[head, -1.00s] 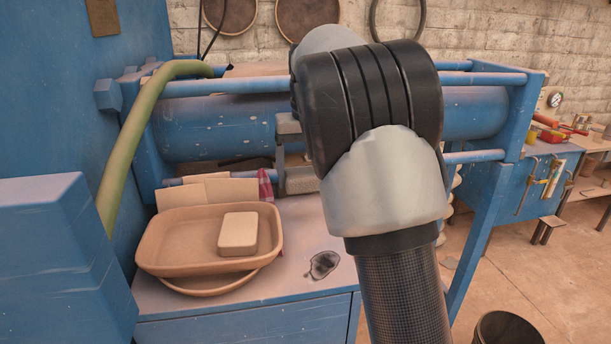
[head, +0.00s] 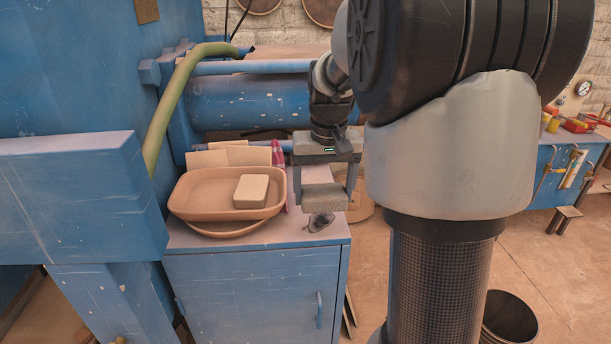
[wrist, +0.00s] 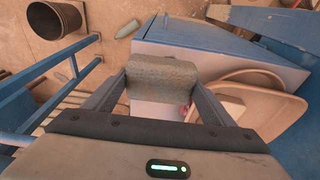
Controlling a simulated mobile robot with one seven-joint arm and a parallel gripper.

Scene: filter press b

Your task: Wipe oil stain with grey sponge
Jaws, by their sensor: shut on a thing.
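My gripper (head: 325,185) is shut on the grey sponge (head: 325,198) and holds it above the right part of the blue cabinet's top (head: 265,234). In the wrist view the sponge (wrist: 162,76) sits between the two fingers. The dark oil stain (head: 320,222) lies on the cabinet top just below the sponge in the head view; the sponge covers part of it there. The sponge looks apart from the top, though the exact gap is hard to tell.
A tan tray (head: 190,200) with a pale block (head: 251,191) stands on the cabinet's left part. A red cloth (head: 278,155) and pale sheets (head: 208,159) lie behind. A green hose (head: 170,100) hangs at left. A dark bin (head: 508,318) stands on the floor at right.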

